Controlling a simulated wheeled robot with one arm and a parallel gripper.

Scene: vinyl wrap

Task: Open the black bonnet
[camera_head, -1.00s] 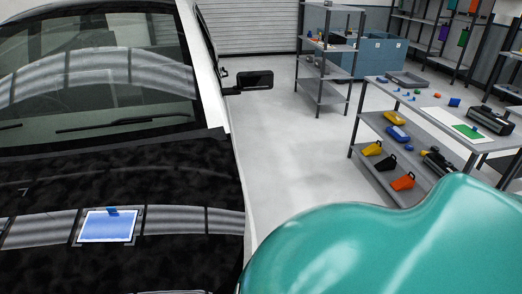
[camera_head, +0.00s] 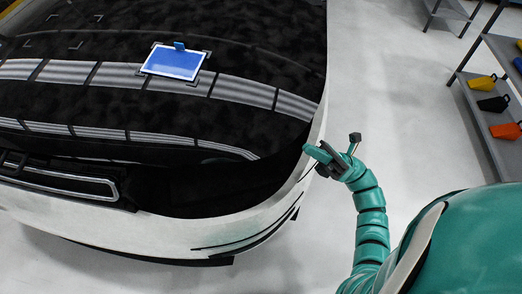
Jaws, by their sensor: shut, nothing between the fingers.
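The black bonnet (camera_head: 120,40) fills the upper left of the head view. It is glossy, lies closed on the white car and shows striped reflections. A blue sheet (camera_head: 175,62) with a white edge and a small blue block on it lies on the bonnet. My gripper (camera_head: 316,153) is shut and empty. It is at the car's front right corner, close to the bonnet's edge. I cannot tell whether it touches the car.
The white front bumper (camera_head: 240,226) curves below the bonnet, with a dark grille (camera_head: 60,180) at left. Grey shelving (camera_head: 486,110) with yellow, black and orange items stands at right. Pale floor is clear between car and shelving.

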